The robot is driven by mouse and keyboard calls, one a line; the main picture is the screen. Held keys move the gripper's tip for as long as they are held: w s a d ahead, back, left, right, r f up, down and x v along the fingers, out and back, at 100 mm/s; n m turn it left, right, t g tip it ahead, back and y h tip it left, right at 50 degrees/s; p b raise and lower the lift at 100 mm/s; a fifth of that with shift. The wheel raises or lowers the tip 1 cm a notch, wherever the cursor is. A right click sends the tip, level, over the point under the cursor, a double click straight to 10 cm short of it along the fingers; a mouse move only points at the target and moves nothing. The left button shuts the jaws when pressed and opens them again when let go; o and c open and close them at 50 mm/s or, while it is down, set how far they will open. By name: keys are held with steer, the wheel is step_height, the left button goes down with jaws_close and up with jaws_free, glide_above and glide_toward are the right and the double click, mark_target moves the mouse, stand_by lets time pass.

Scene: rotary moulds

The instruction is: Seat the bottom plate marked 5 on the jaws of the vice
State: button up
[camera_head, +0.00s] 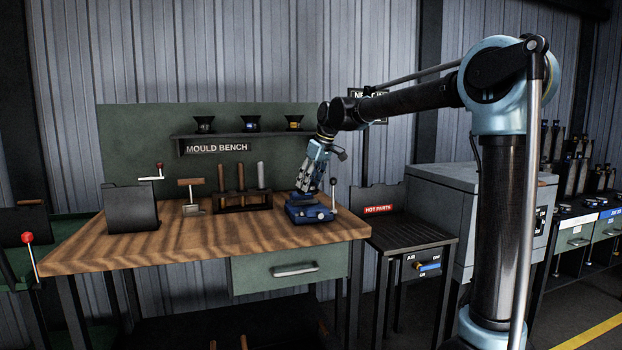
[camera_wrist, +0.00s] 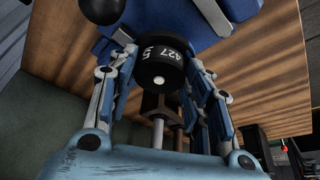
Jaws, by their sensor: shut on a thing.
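The bottom plate (camera_wrist: 166,50) is a short black round piece with 427 and 5 in white on its side and a pale spot on its end face. My gripper (camera_wrist: 158,72) is shut on it, with a finger on each side. The blue vice (camera_head: 309,214) sits at the bench's front right corner, its handle upright at the right. In the wrist view the blue vice (camera_wrist: 234,38) shows right behind the plate. In the head view my gripper (camera_head: 306,188) points down just above the vice. Whether the plate touches the jaws is hidden.
On the wooden mould bench (camera_head: 150,247), a rack of upright handled tools (camera_head: 243,201) stands left of the vice. A wooden-handled tool (camera_head: 192,196) and a dark box (camera_head: 131,209) stand further left. The slatted hot parts table (camera_head: 412,233) is at the right.

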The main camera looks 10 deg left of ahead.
mark_target(312, 191)
steer(key=shift+f, duration=1.7)
steer(key=shift+s+d, duration=0.1)
steer(key=shift+s, duration=0.05)
steer(key=shift+f, duration=1)
stand_by(1.2)
steer(key=o, duration=1.4)
steer(key=shift+v, duration=3.75)
